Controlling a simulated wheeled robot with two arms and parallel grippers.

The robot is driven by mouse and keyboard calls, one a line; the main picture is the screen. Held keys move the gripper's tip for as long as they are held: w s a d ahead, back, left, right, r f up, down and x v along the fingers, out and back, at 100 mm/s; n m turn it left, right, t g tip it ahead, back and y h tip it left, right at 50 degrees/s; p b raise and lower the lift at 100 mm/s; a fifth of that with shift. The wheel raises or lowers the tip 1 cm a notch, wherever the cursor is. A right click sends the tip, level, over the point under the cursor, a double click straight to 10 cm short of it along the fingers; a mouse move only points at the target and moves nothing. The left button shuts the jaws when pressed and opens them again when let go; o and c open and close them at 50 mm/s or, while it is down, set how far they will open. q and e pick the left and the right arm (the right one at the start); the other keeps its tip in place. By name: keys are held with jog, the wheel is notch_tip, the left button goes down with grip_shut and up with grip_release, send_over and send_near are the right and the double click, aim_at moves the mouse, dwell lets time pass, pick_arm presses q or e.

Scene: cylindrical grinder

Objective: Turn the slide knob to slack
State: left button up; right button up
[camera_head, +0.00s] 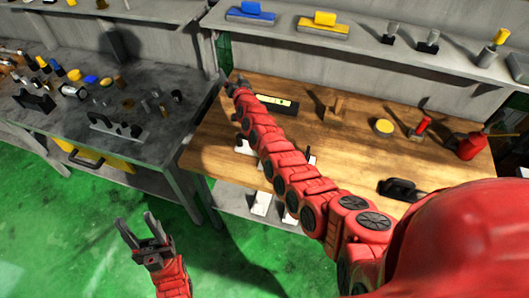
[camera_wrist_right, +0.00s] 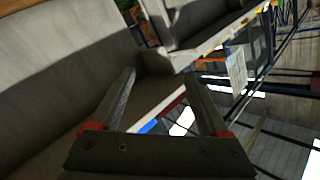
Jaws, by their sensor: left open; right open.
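I cannot make out a slide knob or a grinder in either view. My right gripper (camera_head: 233,78) is at the far end of my long red arm, over the back left corner of the wooden bench (camera_head: 340,160), small and dark in the head view. In the right wrist view its two fingers (camera_wrist_right: 158,78) stand apart with nothing held between them. Beyond them are grey slabs and a blurred background. My left gripper (camera_head: 134,219) is open and empty, above the green floor at the lower left.
A spirit level (camera_head: 277,102), a yellow round tin (camera_head: 383,127), a red can (camera_head: 469,146) and a black plane (camera_head: 399,189) are on the wooden bench. A grey bench (camera_head: 90,115) with several tools stands at left. The green floor (camera_head: 70,240) is clear.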

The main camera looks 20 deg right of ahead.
jog(key=s+a+f+n+g+y, duration=0.2)
jog(key=s+a+n+g+y, duration=0.25)
jog(key=g, duration=0.45)
jog(key=s+d+f+g+h, duration=0.1)
jog(key=s+d+g+h, duration=0.3)
jog(key=s, duration=0.5)
jog(key=s+d+g+h, duration=0.2)
jog(key=s+d+g, duration=0.3)
jog(key=s, duration=0.4)
jog(key=shift+n+t, duration=0.35)
jog(key=shift+t, duration=0.25)
jog(key=f, duration=0.5)
jog(key=f+p, duration=0.1)
jog(key=f, duration=0.4)
jog(key=d+f, duration=0.1)
jog(key=f, duration=0.5)
jog(key=shift+w, duration=0.3)
jog(key=shift+d+f, duration=0.1)
jog(key=shift+f, duration=0.6)
jog(key=shift+c, duration=0.3)
grip_shut()
